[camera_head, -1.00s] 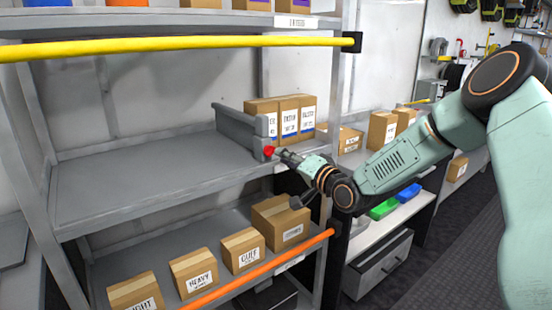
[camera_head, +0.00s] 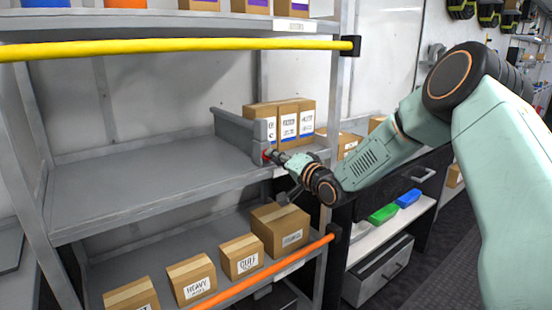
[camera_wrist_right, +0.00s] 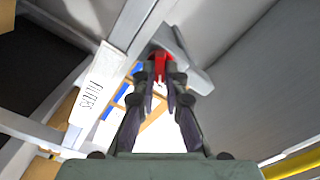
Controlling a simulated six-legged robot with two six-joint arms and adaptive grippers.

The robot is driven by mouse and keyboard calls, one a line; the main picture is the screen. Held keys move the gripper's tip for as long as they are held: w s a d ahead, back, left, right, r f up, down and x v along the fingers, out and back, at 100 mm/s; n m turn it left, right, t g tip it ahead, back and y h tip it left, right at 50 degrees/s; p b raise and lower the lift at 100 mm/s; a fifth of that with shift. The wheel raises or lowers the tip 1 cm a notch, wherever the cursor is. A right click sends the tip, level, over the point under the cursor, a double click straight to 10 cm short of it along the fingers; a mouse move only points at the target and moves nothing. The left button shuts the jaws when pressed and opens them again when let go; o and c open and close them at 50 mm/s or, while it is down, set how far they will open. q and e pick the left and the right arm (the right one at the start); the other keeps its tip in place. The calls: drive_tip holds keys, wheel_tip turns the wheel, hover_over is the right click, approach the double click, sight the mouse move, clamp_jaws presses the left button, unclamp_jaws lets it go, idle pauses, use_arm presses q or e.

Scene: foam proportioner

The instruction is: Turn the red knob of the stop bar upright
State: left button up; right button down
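The stop bar (camera_head: 236,128) is a grey bar lying front to back on the middle shelf, in front of the boxes. Its red knob (camera_head: 266,155) is at its near end, just above the shelf's front edge, mostly covered by my right gripper (camera_head: 274,156) in the head view. In the right wrist view the red knob (camera_wrist_right: 160,66) lies between the two dark fingertips of my right gripper (camera_wrist_right: 161,82). The fingers are close together on either side of it; whether they press on it is not clear. The knob's turn angle is hard to tell. My left gripper is out of view.
Several cartons (camera_head: 290,122) stand right of the stop bar. The middle shelf (camera_head: 140,185) is bare to its left. A yellow rail (camera_head: 180,44) crosses above, and an orange rail (camera_head: 265,268) crosses below in front of the lower cartons (camera_head: 242,256).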

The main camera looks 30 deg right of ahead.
drive_tip(key=shift+a+f+n, duration=0.1)
drive_tip(key=shift+n, duration=0.2)
drive_tip(key=n+p, duration=0.5)
drive_tip(key=n, duration=0.5)
drive_tip(key=shift+s+a, duration=0.1)
drive_tip(key=shift+a, duration=0.05)
drive_tip(key=shift+f+n, duration=0.1)
drive_tip(key=shift+n, duration=0.2)
idle(0.6)
drive_tip(key=c, duration=1.7)
unclamp_jaws()
drive_tip(key=shift+r, duration=0.2)
